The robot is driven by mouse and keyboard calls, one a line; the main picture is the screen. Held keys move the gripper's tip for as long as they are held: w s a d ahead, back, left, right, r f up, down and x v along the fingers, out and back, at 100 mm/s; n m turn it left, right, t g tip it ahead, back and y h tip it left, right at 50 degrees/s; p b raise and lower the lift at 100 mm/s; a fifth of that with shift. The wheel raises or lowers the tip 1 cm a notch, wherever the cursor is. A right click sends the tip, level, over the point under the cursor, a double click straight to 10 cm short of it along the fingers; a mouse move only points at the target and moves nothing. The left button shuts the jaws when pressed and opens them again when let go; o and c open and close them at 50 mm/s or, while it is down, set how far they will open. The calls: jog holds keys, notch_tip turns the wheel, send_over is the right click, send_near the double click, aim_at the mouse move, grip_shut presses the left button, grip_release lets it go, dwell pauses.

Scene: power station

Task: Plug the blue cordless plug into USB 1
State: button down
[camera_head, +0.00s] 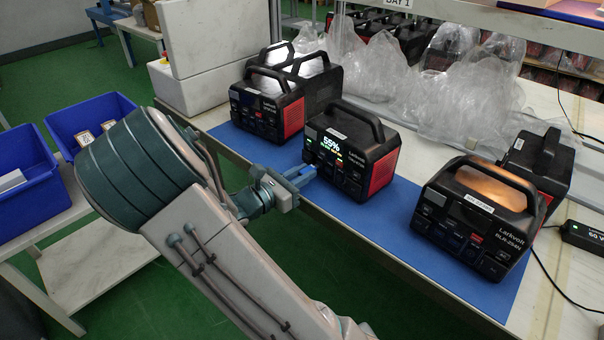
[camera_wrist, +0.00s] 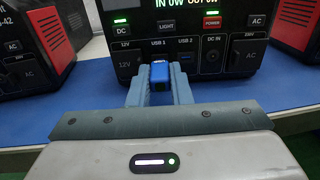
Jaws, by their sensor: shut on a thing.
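The middle power station (camera_head: 351,150) is black with red sides and a lit display reading 55%. Its front panel also fills the top of the wrist view (camera_wrist: 215,20). My gripper (camera_wrist: 160,86) is shut on the blue cordless plug (camera_wrist: 160,72), directly in front of the USB 1 position. The USB 1 label (camera_wrist: 158,50) shows just above the plug, but the socket is hidden behind it. The USB 2 socket (camera_wrist: 185,57) is just to the right. In the head view my gripper (camera_head: 304,178) reaches the station's front. I cannot tell whether the plug is in the socket.
Other power stations stand left (camera_head: 268,103) and right (camera_head: 478,220) of this one on the blue mat (camera_head: 375,227). Clear plastic bags (camera_head: 450,100) lie behind. Blue bins (camera_head: 28,180) stand at the far left. The mat's front strip is clear.

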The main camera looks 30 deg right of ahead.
jog(key=shift+d, duration=0.2)
jog(key=shift+w+d, duration=0.15)
jog(key=shift+d, duration=0.2)
jog(key=shift+d, duration=0.2)
dwell(0.7)
jog(key=c, duration=1.2)
grip_release()
jog(key=shift+c, duration=0.2)
jog(key=shift+a, duration=0.15)
jog(key=p+v, duration=0.2)
jog(key=v, duration=1.1)
jog(key=shift+a, duration=0.25)
